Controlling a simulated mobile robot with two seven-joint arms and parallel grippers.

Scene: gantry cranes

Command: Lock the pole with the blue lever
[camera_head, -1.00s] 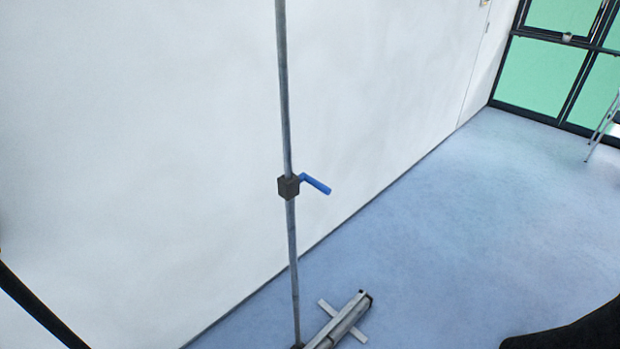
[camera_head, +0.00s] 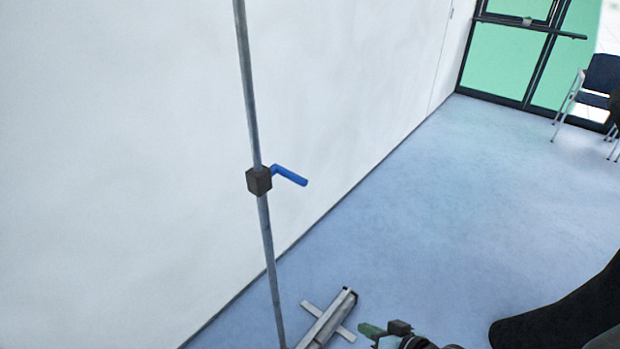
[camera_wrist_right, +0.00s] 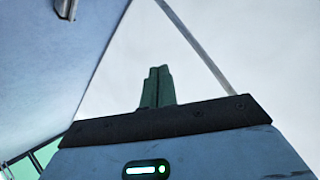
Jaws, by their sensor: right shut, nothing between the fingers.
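The grey pole (camera_head: 248,90) stands in front of the white wall in the head view, leaning slightly in the picture. A dark block (camera_head: 259,181) sits on it at mid height. The blue lever (camera_head: 290,176) sticks out from the block to the right, sloping slightly down. My right gripper (camera_head: 370,330) is at the bottom edge, below and right of the lever, well apart from it. In the right wrist view its green fingers (camera_wrist_right: 157,88) are together and empty, and the pole (camera_wrist_right: 195,45) passes to their right. My left gripper is not in view.
Grey metal base feet (camera_head: 328,318) lie on the blue floor at the pole's foot. The white wall (camera_head: 120,150) is close behind the pole. A chair (camera_head: 600,78) and green-paned glass doors (camera_head: 510,60) are far right. The floor between is clear.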

